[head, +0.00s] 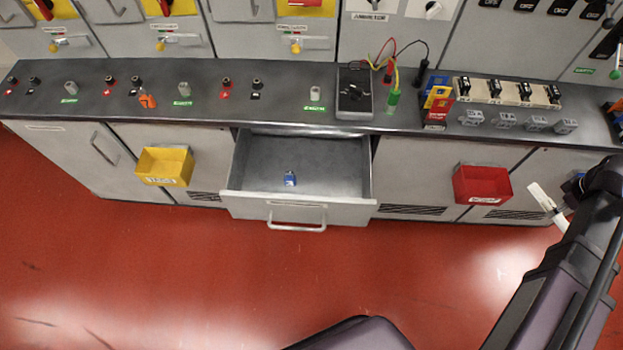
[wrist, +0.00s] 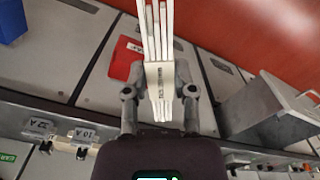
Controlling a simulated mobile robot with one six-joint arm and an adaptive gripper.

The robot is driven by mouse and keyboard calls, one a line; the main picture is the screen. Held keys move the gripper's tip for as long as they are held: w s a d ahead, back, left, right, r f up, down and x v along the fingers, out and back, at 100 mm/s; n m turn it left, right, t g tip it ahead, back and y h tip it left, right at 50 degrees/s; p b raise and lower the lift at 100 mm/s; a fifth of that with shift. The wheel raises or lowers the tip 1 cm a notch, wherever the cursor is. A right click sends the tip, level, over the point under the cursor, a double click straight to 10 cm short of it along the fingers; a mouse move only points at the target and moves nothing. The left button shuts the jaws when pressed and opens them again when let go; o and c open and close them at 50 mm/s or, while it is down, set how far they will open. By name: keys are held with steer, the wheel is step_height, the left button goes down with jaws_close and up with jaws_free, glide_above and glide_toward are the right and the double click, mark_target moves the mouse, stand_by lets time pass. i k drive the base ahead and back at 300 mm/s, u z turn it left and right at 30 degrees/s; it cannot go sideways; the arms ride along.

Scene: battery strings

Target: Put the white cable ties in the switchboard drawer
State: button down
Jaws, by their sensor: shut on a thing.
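The white cable ties (wrist: 155,30), a bundle with a printed band, are gripped between the fingers of my gripper (wrist: 160,90) in the wrist view. In the head view the white bundle (head: 541,198) sticks out up and left from my gripper (head: 568,200) at the right, in front of the cabinets. The switchboard drawer (head: 298,212) is pulled open at the centre, left of my gripper and well apart from it. A small blue item (head: 290,179) lies on the drawer floor. The open drawer (wrist: 262,108) also shows at the right of the wrist view.
A red bin (head: 482,185) hangs on the cabinet front between the drawer and my gripper. A yellow bin (head: 165,167) hangs left of the drawer. The worktop (head: 215,108) above holds a meter (head: 354,93), leads and breakers. The red floor ahead is clear.

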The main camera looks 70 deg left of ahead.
mark_target(329, 183)
steer(key=z, duration=0.1)
steer(key=k, duration=1.85)
steer(key=u, duration=0.95)
steer(key=i, duration=0.95)
